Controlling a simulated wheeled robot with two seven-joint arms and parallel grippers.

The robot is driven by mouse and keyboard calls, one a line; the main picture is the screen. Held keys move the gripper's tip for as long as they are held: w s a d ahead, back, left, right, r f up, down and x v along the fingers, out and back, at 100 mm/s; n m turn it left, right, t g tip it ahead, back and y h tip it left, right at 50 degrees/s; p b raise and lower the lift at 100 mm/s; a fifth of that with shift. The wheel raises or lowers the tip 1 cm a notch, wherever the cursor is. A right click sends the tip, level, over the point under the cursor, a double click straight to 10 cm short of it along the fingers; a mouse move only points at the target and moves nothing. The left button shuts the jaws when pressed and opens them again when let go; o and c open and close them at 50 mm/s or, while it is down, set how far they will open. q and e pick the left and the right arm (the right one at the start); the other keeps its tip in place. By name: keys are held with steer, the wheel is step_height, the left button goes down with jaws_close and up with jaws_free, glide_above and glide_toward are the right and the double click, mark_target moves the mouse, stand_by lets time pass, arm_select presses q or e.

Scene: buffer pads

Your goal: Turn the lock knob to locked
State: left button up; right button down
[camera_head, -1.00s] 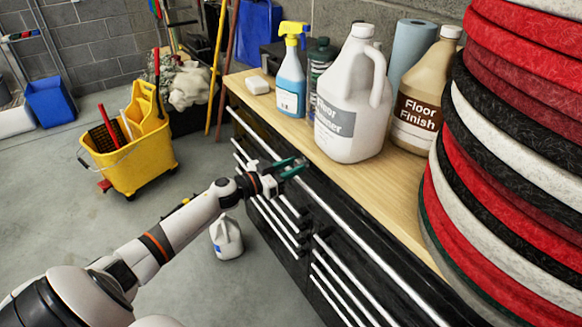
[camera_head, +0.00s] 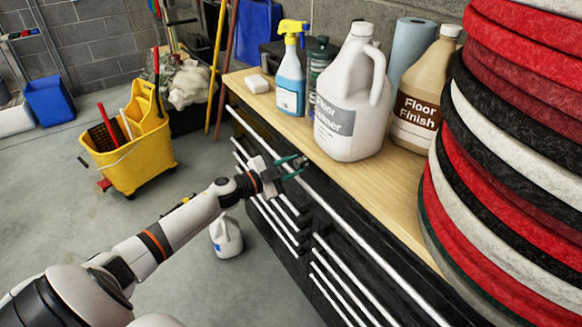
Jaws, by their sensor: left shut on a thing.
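My left gripper (camera_head: 297,166) has dark green fingers and reaches the front of the black tool cabinet (camera_head: 345,232), just below the wooden top. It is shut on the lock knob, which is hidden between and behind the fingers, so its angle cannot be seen. The fingers show one above the other, tilted. My right gripper is not in view.
On the wooden top (camera_head: 395,205) stand a spray bottle (camera_head: 290,92), a white cleaner jug (camera_head: 350,105) and a floor finish jug (camera_head: 417,105). A tall stack of pads (camera_head: 520,170) rises at right. White drawer handles line the cabinet front. A yellow mop bucket (camera_head: 135,155) stands left.

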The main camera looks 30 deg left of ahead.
arm_select(q)
steer(key=m+b, duration=0.1)
steer(key=m, duration=0.3)
steer(key=shift+f+m, duration=0.15)
steer(key=shift+m, duration=0.15)
steer(key=m+b, duration=0.2)
steer(key=m, duration=0.2)
steer(key=shift+d+m, duration=0.1)
steer(key=shift+m, duration=0.3)
steer(key=o, duration=1)
steer(key=shift+c, duration=0.2)
steer(key=b+v, duration=0.1)
steer(key=v, duration=1.1)
